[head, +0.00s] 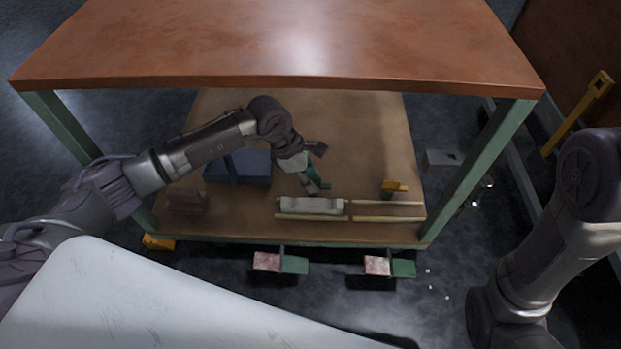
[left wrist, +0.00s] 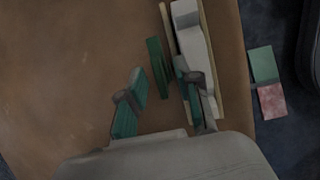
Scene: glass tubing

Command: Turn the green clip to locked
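The green clip (head: 325,186) is a small dark green bar on the lower shelf, just behind a pale block on the rails. In the left wrist view the green clip (left wrist: 157,66) lies beyond and between my fingertips, close to the pale block (left wrist: 194,45). My left gripper (head: 311,178) reaches down over the shelf at the clip. In the left wrist view its two green-padded fingers (left wrist: 160,92) are apart, with nothing visibly held. Whether a finger touches the clip I cannot tell. My right arm shows at the right, but its gripper is out of view.
The brown tabletop (head: 290,45) overhangs the lower shelf (head: 370,130). A blue box (head: 240,167) and a brown block (head: 187,201) lie left. A yellow clip (head: 394,186) sits right, by pale rails (head: 385,203). Red-and-green plates (head: 267,262) (head: 403,268) hang off the front edge.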

